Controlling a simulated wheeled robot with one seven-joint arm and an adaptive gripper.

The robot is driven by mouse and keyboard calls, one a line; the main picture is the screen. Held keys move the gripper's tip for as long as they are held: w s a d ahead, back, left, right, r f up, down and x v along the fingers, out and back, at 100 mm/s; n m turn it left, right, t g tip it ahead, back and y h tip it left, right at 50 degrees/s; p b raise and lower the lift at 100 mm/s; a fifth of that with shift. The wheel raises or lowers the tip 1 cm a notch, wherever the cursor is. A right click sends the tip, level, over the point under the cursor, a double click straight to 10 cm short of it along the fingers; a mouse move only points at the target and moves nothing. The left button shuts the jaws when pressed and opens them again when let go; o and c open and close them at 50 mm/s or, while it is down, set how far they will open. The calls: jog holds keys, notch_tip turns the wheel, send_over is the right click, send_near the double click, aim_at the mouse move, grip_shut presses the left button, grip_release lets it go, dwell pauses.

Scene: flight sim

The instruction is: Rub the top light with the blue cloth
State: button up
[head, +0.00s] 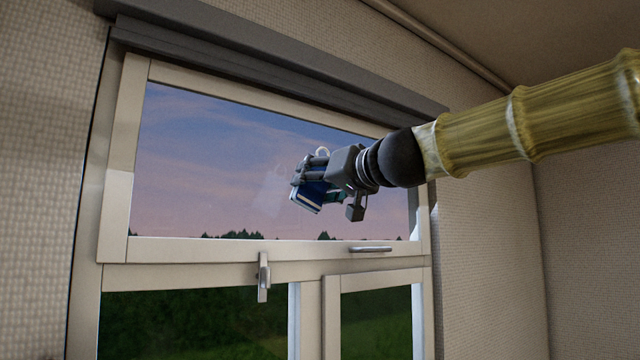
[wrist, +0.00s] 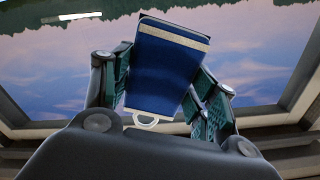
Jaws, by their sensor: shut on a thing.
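The top light (head: 220,170) is the wide upper pane of the window, with sunset sky and treetops behind it. A faint pale smear shows on the glass left of my gripper. My gripper (head: 312,182) is in front of the right half of this pane, shut on the blue cloth (head: 307,197). In the wrist view the blue cloth (wrist: 165,62) is a folded pad with a white band and a small white loop, between the two fingers (wrist: 160,85). The top light (wrist: 50,70) fills the background there. Whether the cloth touches the glass I cannot tell.
A dark rail (head: 250,60) runs above the window. A handle (head: 371,249) sits on the top light's lower frame, and a catch (head: 264,277) hangs further left. Two lower panes (head: 190,320) are below. The glass left of my gripper is unobstructed.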

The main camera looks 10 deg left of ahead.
jog(key=shift+r+p+x, duration=0.25)
jog(key=shift+x, duration=0.7)
jog(key=shift+r+p+x, duration=0.2)
jog(key=shift+p+x, duration=0.05)
jog(key=shift+x, duration=0.65)
jog(key=shift+r+p+x, duration=0.25)
jog(key=shift+x, duration=0.7)
jog(key=shift+x, duration=0.85)
jog(key=shift+d, duration=0.1)
jog(key=w+d, duration=0.5)
jog(key=shift+w, duration=0.15)
jog(key=shift+d, duration=0.1)
jog(key=s+a+b, duration=0.1)
jog(key=s+a, duration=0.4)
jog(key=shift+s+a, duration=0.2)
dwell(0.6)
